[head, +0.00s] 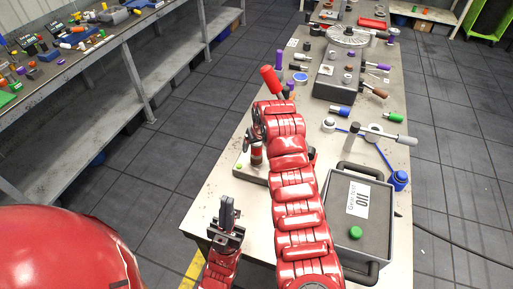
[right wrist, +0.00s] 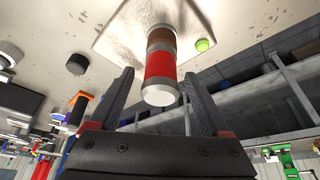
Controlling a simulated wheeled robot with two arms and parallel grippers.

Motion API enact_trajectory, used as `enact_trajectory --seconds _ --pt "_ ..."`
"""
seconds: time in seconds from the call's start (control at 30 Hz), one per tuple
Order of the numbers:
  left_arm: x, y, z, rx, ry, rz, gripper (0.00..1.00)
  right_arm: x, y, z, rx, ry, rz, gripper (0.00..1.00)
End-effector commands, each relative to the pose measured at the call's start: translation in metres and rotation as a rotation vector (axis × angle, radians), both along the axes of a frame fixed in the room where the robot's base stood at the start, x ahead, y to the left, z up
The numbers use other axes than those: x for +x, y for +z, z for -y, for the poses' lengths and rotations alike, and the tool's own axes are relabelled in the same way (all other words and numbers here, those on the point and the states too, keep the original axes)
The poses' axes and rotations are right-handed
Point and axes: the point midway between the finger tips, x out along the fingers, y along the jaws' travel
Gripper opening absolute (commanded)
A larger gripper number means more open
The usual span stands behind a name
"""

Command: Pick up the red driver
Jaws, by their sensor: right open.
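In the right wrist view, a red cylindrical handle (right wrist: 158,68) with a pale end and a brown band stands on a light plate (right wrist: 115,35). It looks like the red driver. My right gripper (right wrist: 159,76) is open, with a finger on either side of the handle in the picture and visible gaps to it. In the head view the handle (head: 257,154) shows just below my right gripper (head: 258,125), partly hidden by it. Another red handle (head: 270,79) leans beyond the gripper. My left gripper (head: 228,212) is lower, over the table's near left side; its jaw gap is unclear.
A dark grey case (head: 343,240) with a green knob (head: 355,232) lies right of my right arm. A grey block (head: 339,75) stands farther back. The aisle on the left is clear.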

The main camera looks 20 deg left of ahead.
Motion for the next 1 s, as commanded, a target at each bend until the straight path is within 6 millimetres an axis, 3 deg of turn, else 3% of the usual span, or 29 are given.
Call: enact_trajectory --seconds 0.1,0.57,1.0 --pt "0.0 0.0001 0.0 0.0 0.0 0.0 0.0 -0.0002 0.0001 0.0 0.0 0.0 0.0 0.81" --pt "0.0 0.0001 0.0 0.0 0.0 0.0 0.0 -0.0005 0.0001 0.0 0.0 0.0 -0.001 0.0" --pt "-0.0001 0.0002 0.0 0.0 0.0 0.0 0.0 -0.0004 0.0004 0.0 0.0 0.0 -0.001 0.0"
